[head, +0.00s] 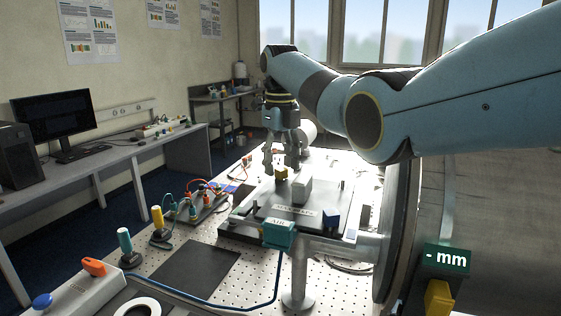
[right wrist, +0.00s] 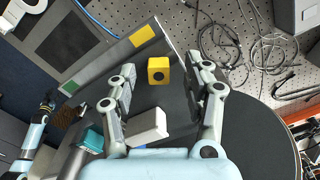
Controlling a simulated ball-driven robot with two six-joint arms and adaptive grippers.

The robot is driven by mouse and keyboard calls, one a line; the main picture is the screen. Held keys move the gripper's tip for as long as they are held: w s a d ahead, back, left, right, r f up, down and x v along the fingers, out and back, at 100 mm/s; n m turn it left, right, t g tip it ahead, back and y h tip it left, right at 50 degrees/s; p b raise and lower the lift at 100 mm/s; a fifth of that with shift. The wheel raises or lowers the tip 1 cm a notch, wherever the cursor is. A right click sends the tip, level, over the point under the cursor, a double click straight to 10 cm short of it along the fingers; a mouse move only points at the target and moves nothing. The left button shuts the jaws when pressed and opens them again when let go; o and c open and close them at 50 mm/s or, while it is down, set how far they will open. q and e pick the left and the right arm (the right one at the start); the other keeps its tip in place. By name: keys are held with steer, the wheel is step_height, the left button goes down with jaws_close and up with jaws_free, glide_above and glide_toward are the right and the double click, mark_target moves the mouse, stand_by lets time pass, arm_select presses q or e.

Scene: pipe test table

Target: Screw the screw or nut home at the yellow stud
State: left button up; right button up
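My right gripper (head: 281,168) points down over the grey fixture plate. A small yellow block (head: 281,173) is just below its fingertips. In the right wrist view this yellow block (right wrist: 159,70) shows a dark round spot on its face. The gripper's fingers (right wrist: 160,76) are spread on either side of it, with clear gaps. I cannot make out a separate screw, nut or stud. At the left of the right wrist view, a light-blue arm with a dark end (right wrist: 46,101) looks like my left gripper; its fingers are too small to read.
A teal box (head: 279,234) with a blue hose is in front. Screwdrivers (head: 125,247) stand at the left. A black mat (head: 189,275) lies clear on the perforated table.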

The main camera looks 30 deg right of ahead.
steer(key=o, duration=0.3)
steer(key=shift+f, duration=0.1)
steer(key=shift+o, duration=0.2)
steer(key=shift+s, duration=0.15)
steer(key=n, duration=0.4)
steer(key=shift+s+n, duration=0.1)
steer(key=shift+n, duration=0.3)
steer(key=shift+a+n, duration=0.1)
steer(key=shift+n, duration=0.7)
steer(key=n, duration=0.2)
steer(key=shift+n, duration=0.3)
steer(key=n, duration=0.3)
steer(key=shift+n, duration=0.4)
